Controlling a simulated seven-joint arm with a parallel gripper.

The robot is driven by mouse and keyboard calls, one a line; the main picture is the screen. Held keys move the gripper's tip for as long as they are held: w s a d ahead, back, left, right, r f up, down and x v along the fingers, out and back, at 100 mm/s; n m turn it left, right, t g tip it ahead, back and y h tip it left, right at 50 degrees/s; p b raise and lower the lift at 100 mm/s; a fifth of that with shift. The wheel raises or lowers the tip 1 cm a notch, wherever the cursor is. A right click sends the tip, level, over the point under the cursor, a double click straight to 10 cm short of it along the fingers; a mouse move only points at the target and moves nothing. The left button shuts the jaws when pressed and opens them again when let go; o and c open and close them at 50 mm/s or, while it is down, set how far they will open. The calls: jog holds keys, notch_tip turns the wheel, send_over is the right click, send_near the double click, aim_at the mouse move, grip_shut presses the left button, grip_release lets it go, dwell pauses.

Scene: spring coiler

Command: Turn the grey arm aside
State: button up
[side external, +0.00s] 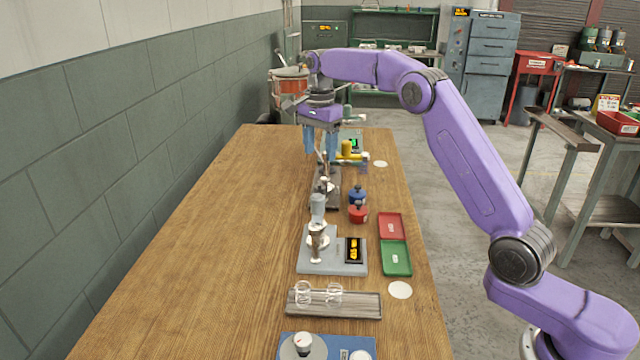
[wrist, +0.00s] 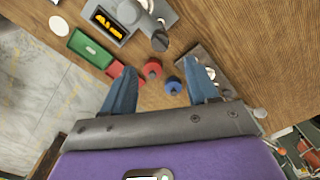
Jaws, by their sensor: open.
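A light grey machine (side external: 307,265) with a lit orange display stands on the wooden table. An upright grey part (side external: 317,205) rises from it; I cannot tell for sure if this is the grey arm. In the wrist view the machine shows at the top, with a grey rounded part (wrist: 131,11) over its base. My gripper (side external: 320,155) has blue fingers and points down, farther along the table than this machine, above a darker device (side external: 325,195). In the wrist view my gripper (wrist: 159,70) is open, with nothing held between the fingers.
A blue pot (side external: 357,196) and a red pot (side external: 358,214) stand right of the devices. A red tray (side external: 391,226) and a green tray (side external: 396,258) lie near the right edge. A slatted rack (side external: 360,305) with glass items lies nearer the camera. The table's left half is clear.

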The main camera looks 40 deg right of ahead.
aim_at(320, 183)
notch_tip(320, 183, down, 10)
jog(key=shift+f, duration=0.15)
dwell(0.3)
grip_shut()
